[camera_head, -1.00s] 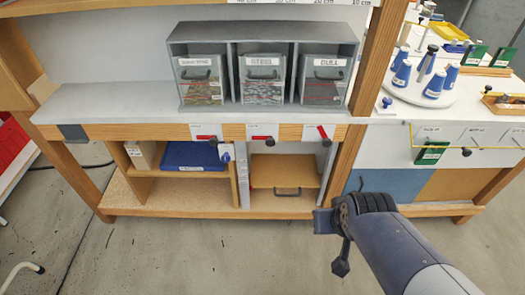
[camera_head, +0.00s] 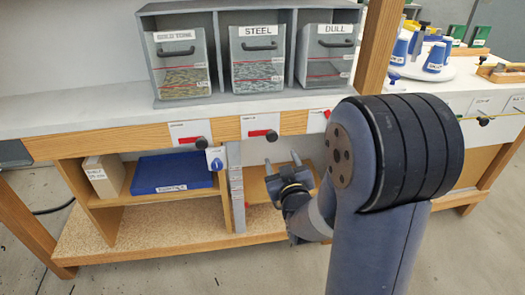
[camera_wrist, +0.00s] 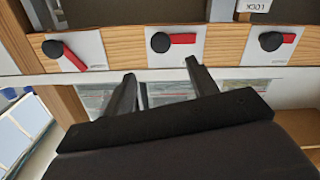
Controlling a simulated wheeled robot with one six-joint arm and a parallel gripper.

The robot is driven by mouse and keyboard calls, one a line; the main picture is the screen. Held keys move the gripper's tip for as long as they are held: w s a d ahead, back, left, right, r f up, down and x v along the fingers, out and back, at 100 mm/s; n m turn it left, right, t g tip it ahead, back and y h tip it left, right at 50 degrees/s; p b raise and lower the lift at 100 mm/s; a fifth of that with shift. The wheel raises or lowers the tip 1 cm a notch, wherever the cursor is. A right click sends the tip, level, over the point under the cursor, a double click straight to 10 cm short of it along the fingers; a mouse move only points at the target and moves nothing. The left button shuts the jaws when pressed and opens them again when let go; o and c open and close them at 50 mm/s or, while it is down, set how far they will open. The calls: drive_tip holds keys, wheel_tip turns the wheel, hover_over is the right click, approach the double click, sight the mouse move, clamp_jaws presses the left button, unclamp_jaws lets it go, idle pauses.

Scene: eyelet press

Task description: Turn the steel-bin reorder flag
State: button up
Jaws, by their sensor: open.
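The steel-bin reorder flag is a red bar on a black round knob (camera_head: 271,136), mounted on a white card on the wooden shelf edge below the bin labelled STEEL (camera_head: 257,70). Its red bar (camera_head: 258,132) lies roughly level, pointing left from the knob. In the wrist view, which looks upside down, this flag (camera_wrist: 183,39) is the middle one, its bar pointing right. My gripper (camera_head: 281,161) is open and empty, below the flag in the head view. In the wrist view its fingertips (camera_wrist: 160,71) straddle the flag's line and appear apart from it.
Similar flags sit either side: the gold-tone one (camera_head: 186,140), and the dull one (camera_wrist: 75,59), tilted in the wrist view. A blue tray (camera_head: 172,172) and a small box (camera_head: 103,176) lie on the lower shelf. A blue-marked tag (camera_head: 215,159) hangs near the upright divider.

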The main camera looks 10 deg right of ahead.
sight(272, 137)
drive_tip(key=w, duration=1.1)
drive_tip(key=shift+a+f, duration=0.1)
clamp_jaws()
idle(0.5)
